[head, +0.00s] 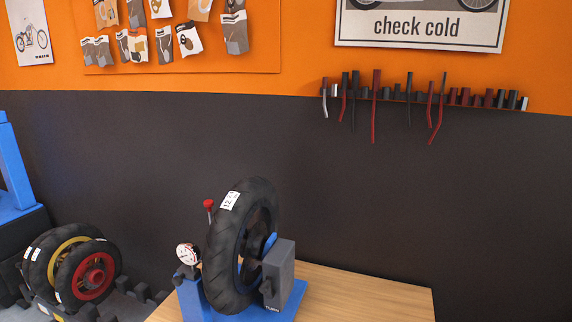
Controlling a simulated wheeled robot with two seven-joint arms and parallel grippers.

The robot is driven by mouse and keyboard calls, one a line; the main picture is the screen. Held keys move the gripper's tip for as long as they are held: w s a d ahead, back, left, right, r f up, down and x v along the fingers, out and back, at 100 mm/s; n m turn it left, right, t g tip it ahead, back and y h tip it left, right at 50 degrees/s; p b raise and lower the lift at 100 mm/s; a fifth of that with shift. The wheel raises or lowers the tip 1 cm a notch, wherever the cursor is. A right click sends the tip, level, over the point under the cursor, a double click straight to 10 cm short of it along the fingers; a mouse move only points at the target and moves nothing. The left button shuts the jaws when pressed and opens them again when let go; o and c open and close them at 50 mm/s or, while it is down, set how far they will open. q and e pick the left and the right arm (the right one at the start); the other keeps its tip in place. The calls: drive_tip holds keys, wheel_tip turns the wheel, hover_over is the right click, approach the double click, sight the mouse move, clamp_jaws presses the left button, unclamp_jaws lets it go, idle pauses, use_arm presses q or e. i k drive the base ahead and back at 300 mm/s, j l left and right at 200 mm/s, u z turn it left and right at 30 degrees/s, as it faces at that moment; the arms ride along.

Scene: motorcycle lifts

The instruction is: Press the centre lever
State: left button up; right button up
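A red-knobbed lever (209,204) stands upright at the left of a black tyre (228,250) on a blue stand (196,297). It is the only clear lever on the stand; its lower part is hidden behind the tyre and a small round white-and-red dial (187,254). I cannot tell for certain whether it is the centre lever. A dark grey box (282,270) is on the right side of the stand. Neither of my grippers is in view.
The stand is on a wooden bench (375,295) whose right part is clear. Loose wheels (92,277) stand on the lower left. A tool rack (440,100) with red and black handles hangs on the back wall.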

sight(209, 203)
drive_tip(key=i+j, duration=0.3)
drive_tip(key=j, duration=0.15)
drive_tip(key=i+j, duration=0.3)
drive_tip(key=j, duration=0.2)
drive_tip(key=i+j, duration=0.3)
drive_tip(key=j, duration=0.15)
drive_tip(key=i+j+u, duration=0.1)
drive_tip(key=i+j, duration=0.2)
drive_tip(key=j, duration=0.15)
